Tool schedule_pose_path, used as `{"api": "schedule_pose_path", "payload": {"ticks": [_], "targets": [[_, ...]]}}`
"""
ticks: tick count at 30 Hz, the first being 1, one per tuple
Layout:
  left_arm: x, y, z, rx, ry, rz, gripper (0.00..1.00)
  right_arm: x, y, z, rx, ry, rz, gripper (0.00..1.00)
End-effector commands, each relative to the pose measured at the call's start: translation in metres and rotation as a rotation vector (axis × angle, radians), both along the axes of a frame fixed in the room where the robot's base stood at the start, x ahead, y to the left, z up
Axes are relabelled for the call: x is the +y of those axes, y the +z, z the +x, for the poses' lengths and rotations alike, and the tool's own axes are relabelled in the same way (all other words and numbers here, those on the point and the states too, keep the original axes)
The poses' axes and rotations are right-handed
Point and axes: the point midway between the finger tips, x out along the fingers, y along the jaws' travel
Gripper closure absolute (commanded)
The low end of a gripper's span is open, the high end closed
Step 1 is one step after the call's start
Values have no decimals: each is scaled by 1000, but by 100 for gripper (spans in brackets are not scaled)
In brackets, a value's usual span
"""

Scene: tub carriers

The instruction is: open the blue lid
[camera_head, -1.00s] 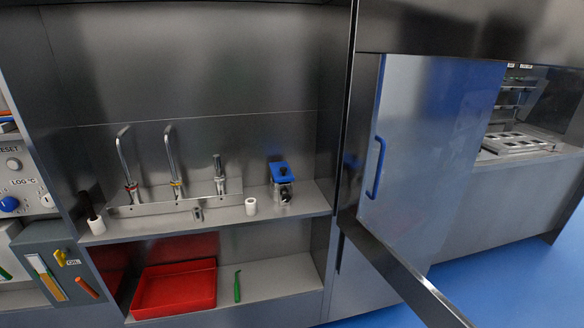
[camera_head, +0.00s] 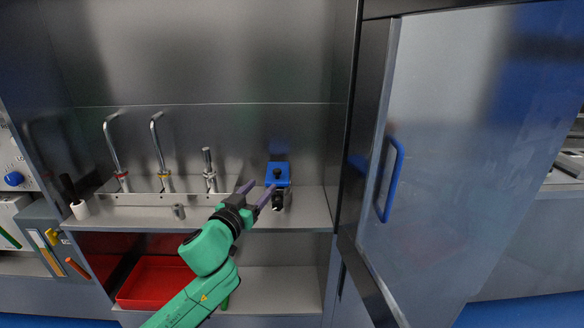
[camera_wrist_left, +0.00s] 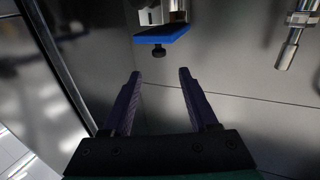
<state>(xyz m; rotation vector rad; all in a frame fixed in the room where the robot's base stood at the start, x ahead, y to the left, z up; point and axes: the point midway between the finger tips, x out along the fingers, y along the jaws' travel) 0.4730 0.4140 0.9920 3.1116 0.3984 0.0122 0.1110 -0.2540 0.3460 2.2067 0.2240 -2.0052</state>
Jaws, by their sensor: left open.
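The blue lid (camera_head: 277,174) sits on a small metal holder (camera_head: 281,198) on the shelf, right of the taps. It lies flat and looks shut, with a black knob on it. In the left wrist view the blue lid (camera_wrist_left: 162,36) shows inverted with its knob (camera_wrist_left: 159,51), beyond the fingertips. My left gripper (camera_head: 260,190) is open and empty, just in front and to the left of the lid, apart from it as far as I can tell. It also shows in the left wrist view (camera_wrist_left: 158,78). My right gripper is out of view.
Several metal taps (camera_head: 160,150) stand on the shelf at the left. A glass door (camera_head: 450,150) with a blue handle (camera_head: 391,180) stands at the right. A red tray (camera_head: 150,285) is on the lower shelf. A tall panel bounds the lid's right side.

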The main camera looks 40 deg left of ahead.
Motion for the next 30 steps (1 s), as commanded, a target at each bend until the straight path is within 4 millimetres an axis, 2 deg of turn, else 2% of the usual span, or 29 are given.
{"api": "schedule_pose_path", "payload": {"ticks": [9, 15, 20, 27, 28, 30], "targets": [[21, 3, 74, -1, 5, 4, 41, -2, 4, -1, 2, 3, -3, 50], [31, 2, 114, 1, 4, 1, 41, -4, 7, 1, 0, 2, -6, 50], [35, 1, 128, 2, 4, 1, 41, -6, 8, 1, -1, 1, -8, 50], [35, 0, 130, 3, 2, 1, 41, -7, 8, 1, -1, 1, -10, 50], [35, 0, 129, 3, 2, 1, 44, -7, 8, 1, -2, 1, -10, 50], [35, 0, 129, 3, 2, 1, 71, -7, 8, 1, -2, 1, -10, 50]]}}
